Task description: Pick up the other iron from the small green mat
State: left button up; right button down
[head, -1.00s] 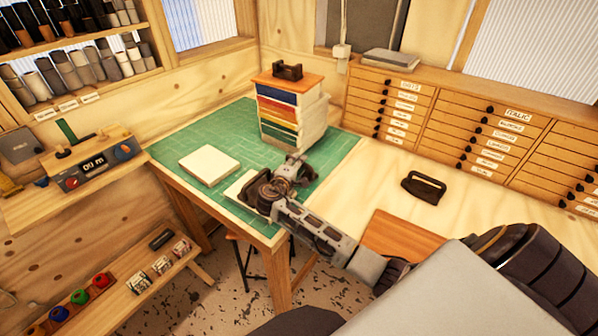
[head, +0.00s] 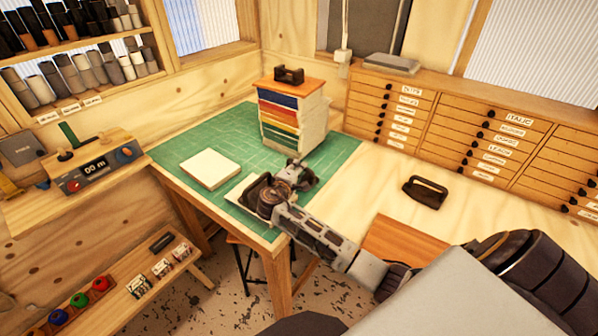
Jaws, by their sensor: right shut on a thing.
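My right gripper (head: 272,192) is low over the front corner of the green mat (head: 335,165). It is shut on a dark object, apparently an iron (head: 256,190), which the fingers partly cover. A pale flat pad lies beneath it; I cannot tell whether the iron touches it. Another dark iron with a handle (head: 425,191) sits on the pale bench to the right. My left gripper is not in view.
A cream block (head: 209,168) lies on the mat left of my gripper. A drawer box (head: 290,115) with coloured fronts stands behind it, a dark object (head: 288,75) on top. A brown board (head: 400,238) lies near my forearm. Label drawers (head: 495,140) line the back right.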

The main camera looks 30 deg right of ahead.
jog(key=shift+r, duration=0.3)
notch_tip(320, 180, up, 10)
jog(key=b, duration=0.1)
jog(key=shift+f, duration=0.15)
dwell(0.6)
